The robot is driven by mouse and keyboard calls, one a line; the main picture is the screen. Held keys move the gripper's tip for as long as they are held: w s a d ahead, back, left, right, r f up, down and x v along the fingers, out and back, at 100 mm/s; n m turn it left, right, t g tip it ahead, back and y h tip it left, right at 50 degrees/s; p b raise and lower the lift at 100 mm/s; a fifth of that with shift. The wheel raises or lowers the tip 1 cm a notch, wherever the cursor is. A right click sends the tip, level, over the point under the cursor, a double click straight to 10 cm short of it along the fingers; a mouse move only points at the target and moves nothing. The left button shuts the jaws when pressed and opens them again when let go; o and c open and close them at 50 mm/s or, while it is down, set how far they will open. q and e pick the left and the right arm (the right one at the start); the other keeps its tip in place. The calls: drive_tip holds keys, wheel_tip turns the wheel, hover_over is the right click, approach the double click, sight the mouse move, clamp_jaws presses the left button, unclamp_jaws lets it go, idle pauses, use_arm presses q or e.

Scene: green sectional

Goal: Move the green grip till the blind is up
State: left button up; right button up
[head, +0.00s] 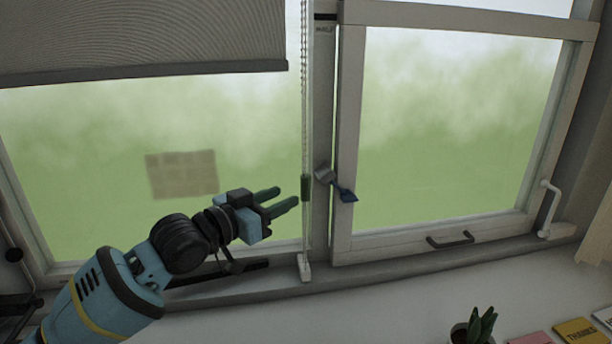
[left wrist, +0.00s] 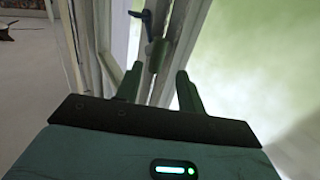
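The green grip (head: 306,187) is a small dark green cylinder on the blind's chain (head: 304,110), in front of the window's middle post. The grey blind (head: 140,40) covers only the upper part of the left pane, and its bottom bar is slightly tilted in the picture. My left gripper (head: 282,198) is open, its two green fingers pointing right toward the grip, with a small gap between. In the left wrist view the grip (left wrist: 157,55) shows beyond and between the open fingertips (left wrist: 157,82). My right gripper is in neither view.
A window handle with a blue end (head: 346,193) sticks out from the post just right of the grip. A white chain holder (head: 304,267) sits at the sill below. A potted plant (head: 474,328) and cards (head: 576,331) stand at lower right.

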sight(302, 188)
use_arm(q)
drive_tip(key=x, duration=0.7)
drive_tip(key=shift+d+r, duration=0.1)
drive_tip(key=shift+d, duration=0.25)
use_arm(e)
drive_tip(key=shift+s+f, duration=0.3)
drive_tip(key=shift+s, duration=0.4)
use_arm(q)
clamp_jaws()
